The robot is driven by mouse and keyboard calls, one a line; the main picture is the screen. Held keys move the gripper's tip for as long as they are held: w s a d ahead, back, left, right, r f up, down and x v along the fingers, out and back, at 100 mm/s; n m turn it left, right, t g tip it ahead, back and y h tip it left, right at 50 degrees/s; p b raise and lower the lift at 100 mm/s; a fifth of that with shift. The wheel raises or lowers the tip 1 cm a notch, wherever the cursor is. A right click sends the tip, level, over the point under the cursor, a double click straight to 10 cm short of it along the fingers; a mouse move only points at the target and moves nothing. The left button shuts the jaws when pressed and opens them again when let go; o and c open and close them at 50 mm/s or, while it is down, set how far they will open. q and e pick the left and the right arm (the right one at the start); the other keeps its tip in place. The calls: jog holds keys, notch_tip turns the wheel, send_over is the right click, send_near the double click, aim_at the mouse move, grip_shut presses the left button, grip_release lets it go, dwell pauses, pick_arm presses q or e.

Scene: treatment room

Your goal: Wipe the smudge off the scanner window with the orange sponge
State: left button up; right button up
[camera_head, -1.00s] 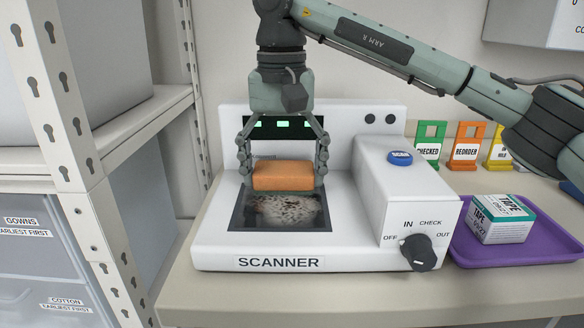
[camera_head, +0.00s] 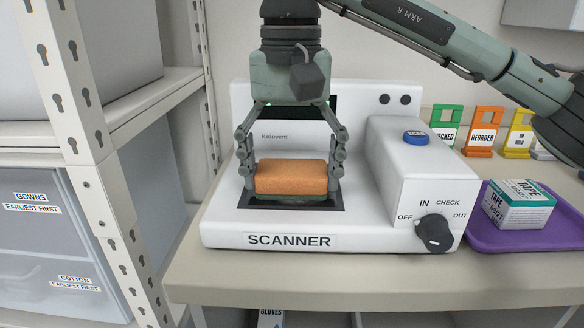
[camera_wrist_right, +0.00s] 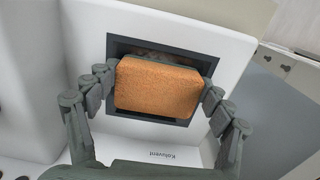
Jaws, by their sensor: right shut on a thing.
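The orange sponge (camera_head: 291,177) is held between the fingers of my right gripper (camera_head: 291,186), which is shut on it. It also shows in the right wrist view (camera_wrist_right: 157,88) between both fingers. The sponge is over the dark-framed scanner window (camera_head: 329,203) of the white scanner (camera_head: 222,226). The sponge covers most of the window; whether it touches the glass is hard to tell. A strip of the brownish smudge (camera_wrist_right: 150,56) shows past the sponge's edge in the right wrist view. The rest of the smudge is hidden. My left gripper is not in view.
Right of the window the scanner has a raised housing with a blue button (camera_head: 416,138) and a dark knob (camera_head: 434,234). A purple tray (camera_head: 480,238) with a tape box (camera_head: 518,205) stands to the right. A metal shelf (camera_head: 85,120) stands close on the left.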

aim_at(280, 161)
jog(key=shift+s+f+b, duration=0.1)
jog(key=shift+s+b, duration=0.55)
jog(key=shift+s, duration=1.2)
jog(key=shift+a+p, duration=0.3)
jog(key=shift+a, duration=0.6)
jog(key=shift+w+p, duration=0.3)
jog(key=shift+w, duration=1.4)
jog(key=shift+w+p, duration=0.5)
jog(key=shift+w, duration=1.3)
jog(key=shift+w+p, duration=0.85)
jog(key=shift+w, duration=0.8)
